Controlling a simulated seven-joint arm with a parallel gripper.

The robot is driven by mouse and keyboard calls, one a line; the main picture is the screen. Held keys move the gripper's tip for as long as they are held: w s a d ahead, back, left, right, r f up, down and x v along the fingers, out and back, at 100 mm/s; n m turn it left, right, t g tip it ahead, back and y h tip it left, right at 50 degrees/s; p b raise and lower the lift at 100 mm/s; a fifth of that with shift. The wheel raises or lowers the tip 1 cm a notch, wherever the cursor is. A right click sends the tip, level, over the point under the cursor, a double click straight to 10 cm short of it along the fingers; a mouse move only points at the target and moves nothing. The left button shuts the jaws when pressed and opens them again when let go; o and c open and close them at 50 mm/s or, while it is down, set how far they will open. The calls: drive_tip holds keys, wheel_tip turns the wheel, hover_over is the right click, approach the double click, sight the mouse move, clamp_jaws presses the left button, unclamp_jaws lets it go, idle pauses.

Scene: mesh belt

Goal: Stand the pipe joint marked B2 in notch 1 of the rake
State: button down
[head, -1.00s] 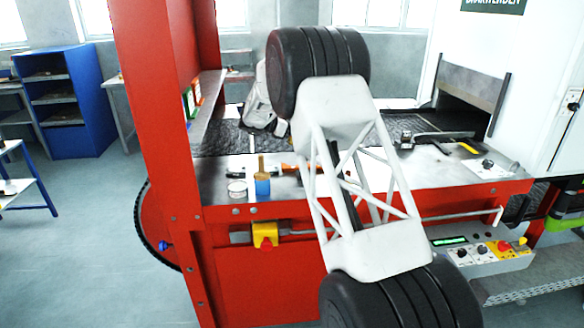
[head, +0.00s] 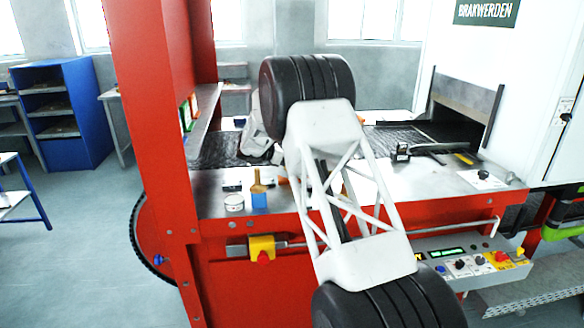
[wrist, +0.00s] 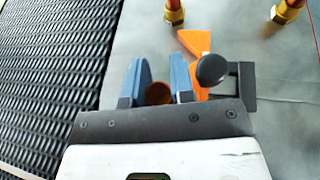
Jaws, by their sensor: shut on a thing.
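In the wrist view my gripper (wrist: 160,82) has two blue fingers on either side of a round, copper-brown pipe end (wrist: 158,94), and is shut on this pipe joint. Its marking is not visible. No notch numbers are readable. In the head view my arm hides the fingers and the held joint.
The black mesh belt (wrist: 50,60) runs left of a grey plate (wrist: 135,40). A black knob (wrist: 212,70) is close right of the fingers. On the red machine's metal ledge stand a blue-and-tan bottle-like thing (head: 259,197) and a white tin (head: 234,203). Dark tools (head: 425,150) lie at right.

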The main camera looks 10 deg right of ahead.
drive_tip(key=shift+f, duration=1.85)
drive_tip(key=shift+f, duration=0.1)
drive_tip(key=c, duration=1)
unclamp_jaws()
drive_tip(key=v, duration=1.2)
drive_tip(key=shift+r, duration=0.25)
